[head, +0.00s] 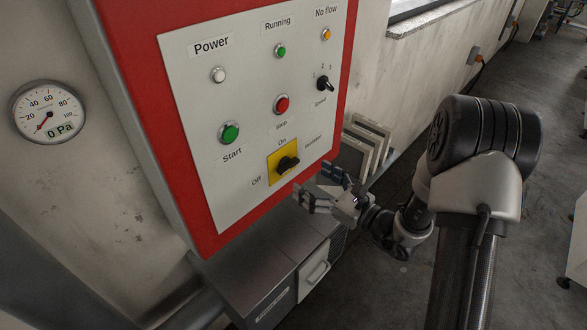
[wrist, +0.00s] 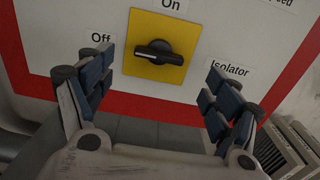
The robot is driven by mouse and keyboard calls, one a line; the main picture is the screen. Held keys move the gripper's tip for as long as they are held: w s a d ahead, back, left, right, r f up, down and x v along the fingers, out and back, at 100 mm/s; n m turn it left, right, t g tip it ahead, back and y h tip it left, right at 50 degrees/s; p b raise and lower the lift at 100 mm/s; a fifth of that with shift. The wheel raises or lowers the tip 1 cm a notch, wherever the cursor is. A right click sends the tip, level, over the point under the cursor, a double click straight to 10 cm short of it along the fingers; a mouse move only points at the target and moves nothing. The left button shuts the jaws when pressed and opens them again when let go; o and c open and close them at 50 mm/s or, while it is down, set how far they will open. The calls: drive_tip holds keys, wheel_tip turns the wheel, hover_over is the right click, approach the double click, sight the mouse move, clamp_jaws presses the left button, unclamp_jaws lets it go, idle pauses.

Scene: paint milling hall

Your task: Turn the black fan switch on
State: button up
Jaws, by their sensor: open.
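The black fan switch (head: 288,164) is a rotary knob on a yellow square plate (head: 275,170), low on the panel. In the wrist view the knob (wrist: 158,53) lies about horizontal, its bar running toward the "Off" label at left. "On" is above the plate and "Isolator" is at its right. My gripper (head: 318,189) is open and empty, in front of the panel, below and right of the knob in the head view. In the wrist view the fingers stand left and right of the knob, apart from it and nearer the camera.
The red-framed panel (head: 230,241) also bears a green start button (head: 230,133), a red stop button (head: 282,104), lamps and a black speed selector (head: 325,84). A grey cabinet (head: 268,267) is below. Flat panels (head: 352,157) lean at the wall on the right. A gauge (head: 48,112) hangs at left.

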sight(291, 166)
drive_tip(key=x, duration=0.7)
drive_tip(key=shift+w+a, duration=0.1)
drive_tip(key=shift+a, duration=0.05)
drive_tip(key=shift+c, duration=0.3)
drive_tip(key=c, duration=1)
